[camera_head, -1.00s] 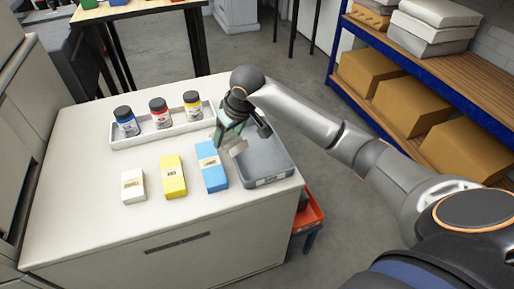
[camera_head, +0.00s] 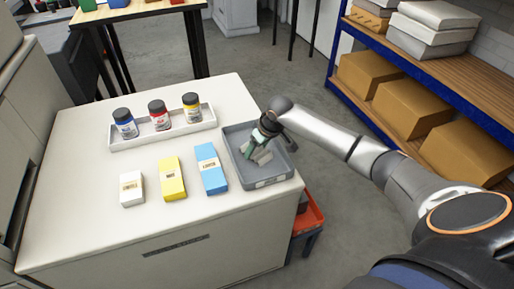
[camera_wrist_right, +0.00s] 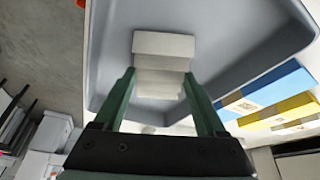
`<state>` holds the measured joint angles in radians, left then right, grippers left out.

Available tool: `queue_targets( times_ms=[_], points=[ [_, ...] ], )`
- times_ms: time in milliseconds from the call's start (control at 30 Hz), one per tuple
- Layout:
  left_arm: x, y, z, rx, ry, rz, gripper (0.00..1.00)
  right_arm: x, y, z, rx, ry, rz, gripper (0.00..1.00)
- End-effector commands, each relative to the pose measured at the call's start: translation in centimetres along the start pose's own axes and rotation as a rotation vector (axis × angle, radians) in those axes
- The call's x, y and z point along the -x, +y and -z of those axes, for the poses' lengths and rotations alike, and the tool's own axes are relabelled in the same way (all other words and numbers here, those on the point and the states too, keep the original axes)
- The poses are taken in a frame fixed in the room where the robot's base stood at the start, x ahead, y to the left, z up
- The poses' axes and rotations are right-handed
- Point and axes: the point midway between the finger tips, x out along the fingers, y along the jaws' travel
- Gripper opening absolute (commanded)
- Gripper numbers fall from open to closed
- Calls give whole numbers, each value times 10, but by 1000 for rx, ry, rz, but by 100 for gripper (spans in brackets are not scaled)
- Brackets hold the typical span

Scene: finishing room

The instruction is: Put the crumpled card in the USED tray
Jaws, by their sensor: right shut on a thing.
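The crumpled card (camera_head: 262,157) is a small pale grey-white folded piece. It also shows in the right wrist view (camera_wrist_right: 163,46), between and beyond the green fingertips. My right gripper (camera_head: 252,148) is shut on it and holds it inside the outline of the grey tray (camera_head: 283,163). The tray's floor and walls surround the card in the wrist view (camera_wrist_right: 230,50). I cannot tell whether the card touches the tray floor. The tray has a small pale label on its front, too small to read. My left gripper is not in view.
Blue (camera_head: 211,167), yellow (camera_head: 172,178) and white (camera_head: 131,189) boxes stand left of the tray on the cabinet top (camera_head: 80,215). A white tray (camera_head: 163,138) behind them holds three paint jars. A red bin (camera_head: 308,217) is below the cabinet's right edge.

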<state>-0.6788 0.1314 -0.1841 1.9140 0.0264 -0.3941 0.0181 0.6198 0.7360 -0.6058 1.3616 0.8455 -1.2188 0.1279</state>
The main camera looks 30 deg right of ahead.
Motion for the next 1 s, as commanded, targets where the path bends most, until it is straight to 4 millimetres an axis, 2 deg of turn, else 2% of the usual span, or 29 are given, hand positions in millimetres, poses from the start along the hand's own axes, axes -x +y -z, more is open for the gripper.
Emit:
queue_targets(
  times_ms=[267, 300, 533, 833, 1000],
  points=[
    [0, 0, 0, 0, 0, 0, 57, -1, 0, 0, 0, 0, 0, 21],
    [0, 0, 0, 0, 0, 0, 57, -2, 0, -1, 0, 0, 0, 75],
    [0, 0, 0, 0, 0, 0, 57, -1, 0, 0, 0, 0, 0, 100],
    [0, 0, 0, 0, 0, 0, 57, 2, 0, 1, 1, 1, -1, 100],
    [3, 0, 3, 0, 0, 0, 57, 25, 0, 1, 2, 2, -1, 100]
  ],
)
